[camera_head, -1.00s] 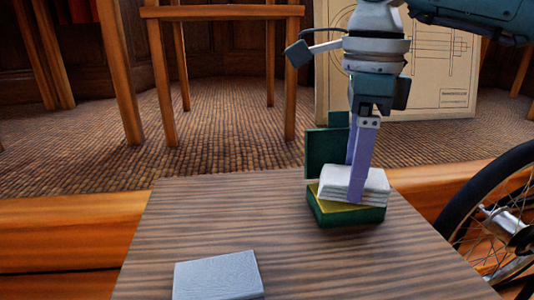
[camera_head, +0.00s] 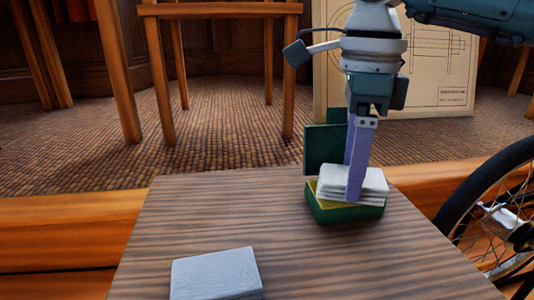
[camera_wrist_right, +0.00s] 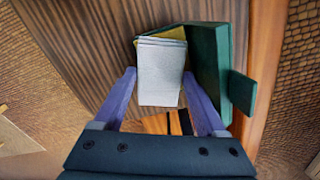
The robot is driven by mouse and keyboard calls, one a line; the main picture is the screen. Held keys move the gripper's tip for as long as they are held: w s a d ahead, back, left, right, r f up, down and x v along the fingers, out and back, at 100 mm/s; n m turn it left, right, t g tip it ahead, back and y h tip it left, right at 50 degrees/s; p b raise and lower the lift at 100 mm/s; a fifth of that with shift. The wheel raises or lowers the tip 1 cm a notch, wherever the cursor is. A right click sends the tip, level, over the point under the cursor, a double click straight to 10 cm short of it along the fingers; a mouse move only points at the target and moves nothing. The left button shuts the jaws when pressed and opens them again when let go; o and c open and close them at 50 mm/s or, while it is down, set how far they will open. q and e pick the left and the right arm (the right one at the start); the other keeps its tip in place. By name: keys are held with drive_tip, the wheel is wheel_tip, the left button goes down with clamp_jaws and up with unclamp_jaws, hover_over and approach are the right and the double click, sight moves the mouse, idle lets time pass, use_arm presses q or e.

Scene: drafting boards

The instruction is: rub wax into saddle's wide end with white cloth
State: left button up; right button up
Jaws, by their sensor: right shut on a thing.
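A white cloth, folded into a thick pad (camera_head: 335,185), is held by my right gripper (camera_head: 356,198). The pad lies over an open green tin (camera_head: 345,215) with yellow wax (camera_head: 325,200) inside, and covers most of the wax. I cannot tell whether it touches the wax. In the right wrist view the cloth (camera_wrist_right: 160,85) sits between the two purple fingers, with the tin's green lid (camera_wrist_right: 210,70) standing open to the right. No saddle shows in these views, and my left gripper is not in view.
A light grey block (camera_head: 216,274) lies on the striped wooden tabletop (camera_head: 240,220) at the front left. Much of the tabletop is bare. A spoked wheel (camera_head: 500,220) stands at the right edge. A drawing board (camera_head: 430,100) and wooden table legs (camera_head: 165,85) are behind.

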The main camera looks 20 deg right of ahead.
drive_tip(key=shift+f, duration=0.4)
drive_tip(key=shift+f, duration=0.1)
idle(1.2)
wheel_tip(320, 180, up, 4)
drive_tip(key=p, duration=0.3)
drive_tip(key=shift+f, duration=0.2)
wheel_tip(320, 180, up, 4)
drive_tip(key=p, duration=0.3)
drive_tip(key=shift+f, duration=0.15)
drive_tip(key=shift+f, duration=0.1)
